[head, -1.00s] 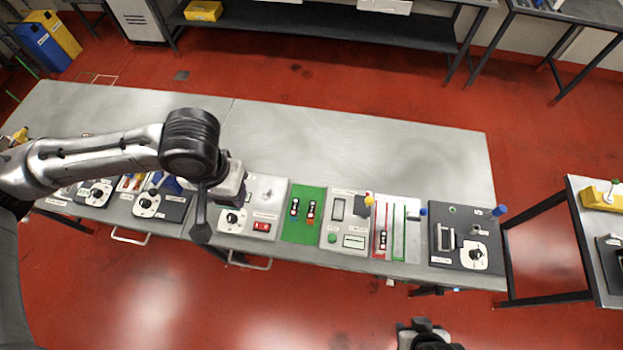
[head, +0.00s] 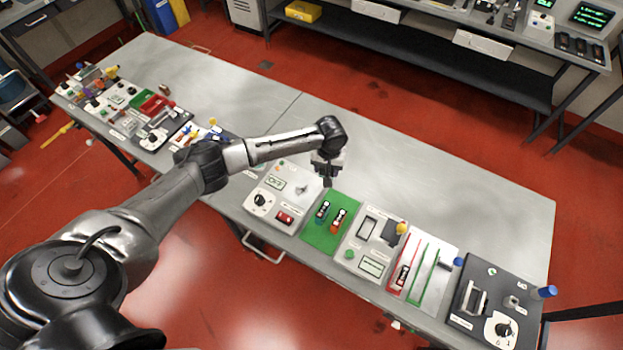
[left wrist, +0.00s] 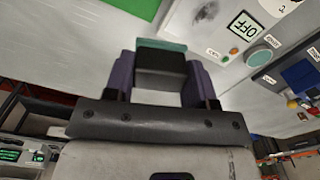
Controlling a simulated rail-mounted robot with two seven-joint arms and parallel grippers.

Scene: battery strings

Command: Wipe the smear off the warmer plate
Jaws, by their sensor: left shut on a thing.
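The warmer is a pale panel (head: 270,212) with an OFF display, a dial and a red switch, on the near side of the bench. A grey smudge (left wrist: 207,12) shows on its pale surface in the left wrist view, near the OFF display (left wrist: 244,24). My left gripper (head: 327,180) hangs at the panel's far right corner, by the green mat. In the left wrist view its fingers are shut on a dark block with a teal face (left wrist: 160,66). Whether the block touches anything is unclear. My right gripper is out of view.
The green mat (head: 318,238) with two small battery-like pieces lies right of the warmer. Further right are a pale panel (head: 350,258), a striped board (head: 437,250) and a dark panel (head: 470,315). The bench's far half (head: 420,170) is clear.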

